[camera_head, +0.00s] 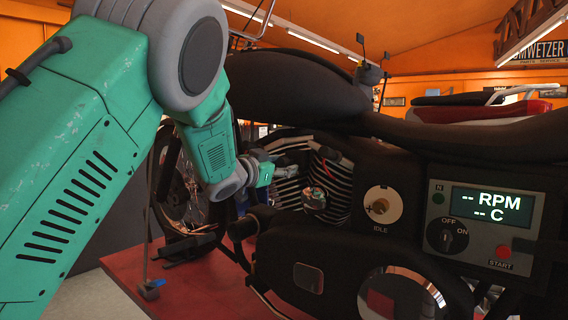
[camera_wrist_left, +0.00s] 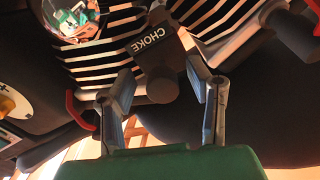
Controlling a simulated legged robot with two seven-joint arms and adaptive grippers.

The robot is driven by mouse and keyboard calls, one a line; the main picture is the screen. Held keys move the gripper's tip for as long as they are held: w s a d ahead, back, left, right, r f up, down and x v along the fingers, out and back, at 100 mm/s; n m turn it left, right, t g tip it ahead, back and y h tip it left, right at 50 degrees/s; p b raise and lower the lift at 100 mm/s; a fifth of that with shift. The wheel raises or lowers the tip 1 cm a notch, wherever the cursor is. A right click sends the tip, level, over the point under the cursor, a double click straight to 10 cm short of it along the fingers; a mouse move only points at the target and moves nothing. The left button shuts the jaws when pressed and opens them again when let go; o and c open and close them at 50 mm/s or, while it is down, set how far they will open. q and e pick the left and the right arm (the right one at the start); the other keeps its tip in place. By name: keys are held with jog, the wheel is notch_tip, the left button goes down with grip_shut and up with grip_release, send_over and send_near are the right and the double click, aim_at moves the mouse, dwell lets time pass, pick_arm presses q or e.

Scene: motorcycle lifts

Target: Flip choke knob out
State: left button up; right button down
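The choke knob (camera_wrist_left: 158,84) is a dark round-ended part below a dark block with the white CHOKE label (camera_wrist_left: 148,40) in the left wrist view. My left gripper (camera_wrist_left: 160,72) is open, with one finger on each side of the knob. I see gaps between the fingers and the knob, but cannot tell its exact depth. In the head view my left gripper (camera_head: 272,170) is at the engine's finned cylinder (camera_head: 330,185), and I cannot make out the knob there. My right gripper is not in view.
The dark motorcycle stands on a red lift (camera_head: 205,285). Right of the engine are the IDLE knob (camera_head: 383,205) and a control panel (camera_head: 480,225) with an OFF dial and a red START button. Red levers or cables (camera_wrist_left: 80,112) run close to the fingers.

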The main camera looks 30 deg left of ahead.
pick_arm(q)
jog(key=shift+r, duration=0.2)
jog(key=shift+s+r, duration=0.1)
jog(key=shift+s, duration=0.35)
jog(key=s, duration=1.1)
jog(key=shift+a+f, duration=0.2)
jog(key=shift+a, duration=0.25)
